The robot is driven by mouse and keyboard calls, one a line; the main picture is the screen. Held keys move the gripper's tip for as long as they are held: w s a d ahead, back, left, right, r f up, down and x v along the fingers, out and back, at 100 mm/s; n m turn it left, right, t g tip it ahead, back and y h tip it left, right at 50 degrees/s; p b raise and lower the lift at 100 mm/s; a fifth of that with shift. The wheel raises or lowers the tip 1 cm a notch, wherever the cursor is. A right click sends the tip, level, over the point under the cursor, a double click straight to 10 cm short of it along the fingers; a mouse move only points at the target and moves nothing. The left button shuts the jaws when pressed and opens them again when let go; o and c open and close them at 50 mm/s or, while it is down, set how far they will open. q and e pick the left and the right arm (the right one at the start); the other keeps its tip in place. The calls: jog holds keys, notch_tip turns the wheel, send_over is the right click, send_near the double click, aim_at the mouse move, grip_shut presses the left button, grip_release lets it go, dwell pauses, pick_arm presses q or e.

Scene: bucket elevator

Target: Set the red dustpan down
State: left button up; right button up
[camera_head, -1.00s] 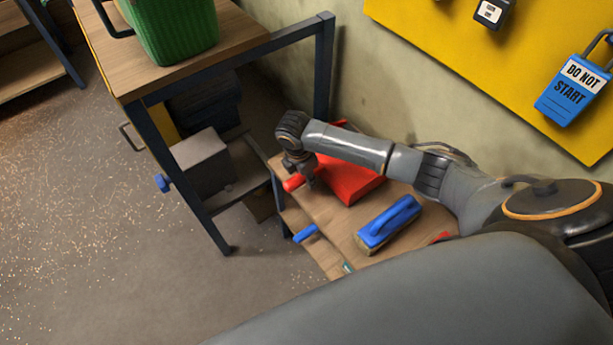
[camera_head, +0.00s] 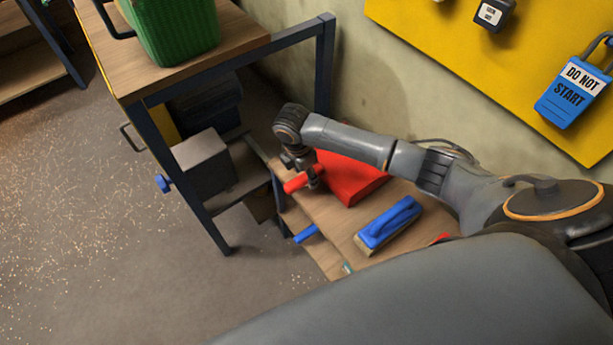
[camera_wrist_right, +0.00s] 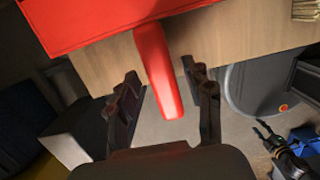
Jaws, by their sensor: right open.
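The red dustpan (camera_head: 350,180) lies on the small wooden table (camera_head: 335,222), with its handle pointing left in the head view. My right gripper (camera_head: 308,178) is at the handle. In the right wrist view, the dustpan (camera_wrist_right: 95,22) is at the top and its handle (camera_wrist_right: 160,75) sticks out between the two open fingers of my right gripper (camera_wrist_right: 163,105). A gap shows on both sides of the handle, so the fingers do not grip it. The handle reaches past the table edge.
A blue brush (camera_head: 388,224) lies on the table near the dustpan. A blue handle (camera_head: 306,234) shows at the table's left edge. A taller workbench (camera_head: 200,62) with a green bucket (camera_head: 178,28) stands to the left. A wall with a yellow board (camera_head: 520,75) is behind.

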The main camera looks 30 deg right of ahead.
notch_tip(320, 180, up, 9)
jog(key=a, duration=0.1)
jog(key=shift+a, duration=0.15)
jog(key=shift+s, duration=0.15)
dwell(0.4)
